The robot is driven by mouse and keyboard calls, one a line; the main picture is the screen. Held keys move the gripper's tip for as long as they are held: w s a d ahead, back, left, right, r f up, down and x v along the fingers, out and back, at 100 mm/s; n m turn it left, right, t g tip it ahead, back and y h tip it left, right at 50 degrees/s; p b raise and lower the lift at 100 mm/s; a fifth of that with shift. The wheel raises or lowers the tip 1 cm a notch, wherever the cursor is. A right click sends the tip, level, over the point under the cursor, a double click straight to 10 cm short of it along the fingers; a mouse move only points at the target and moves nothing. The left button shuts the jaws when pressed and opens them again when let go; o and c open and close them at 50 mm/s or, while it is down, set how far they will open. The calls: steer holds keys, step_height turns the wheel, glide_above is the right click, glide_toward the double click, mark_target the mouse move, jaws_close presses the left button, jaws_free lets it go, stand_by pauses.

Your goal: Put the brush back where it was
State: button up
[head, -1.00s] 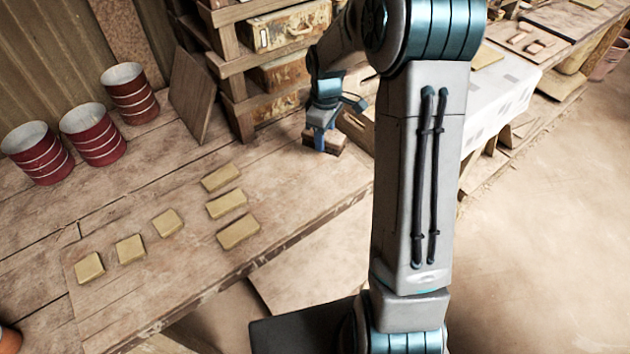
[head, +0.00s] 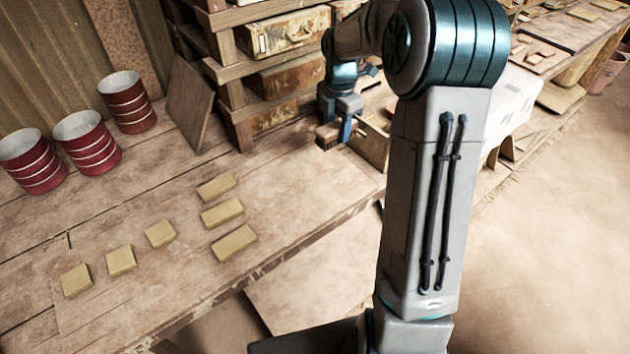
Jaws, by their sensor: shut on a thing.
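The brush (head: 327,136) is a small brown block with a dark underside, in the head view at the back of the workbench, right of the shelf's foot. My gripper (head: 343,131) is shut on it, with blue fingers pointing down. One finger covers part of the brush. The brush looks close to the bench top; I cannot tell whether it touches. A wooden box (head: 370,147) is just right of the gripper, partly hidden behind my arm.
Several yellowish tiles (head: 234,242) lie on the workbench (head: 290,205). Red ringed cans (head: 127,103) and a leaning board (head: 187,101) stand at the back left. A wooden shelf (head: 228,75) holds worn cases (head: 289,30). The bench between tiles and brush is clear.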

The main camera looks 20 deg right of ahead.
glide_above(315, 188)
step_height(315, 188, down, 6)
steer(key=shift+r+p, duration=0.25)
steer(key=shift+p, duration=0.15)
steer(key=shift+f, duration=2.1)
steer(key=shift+f, duration=0.2)
steer(key=o, duration=0.9)
steer(key=shift+r, duration=0.1)
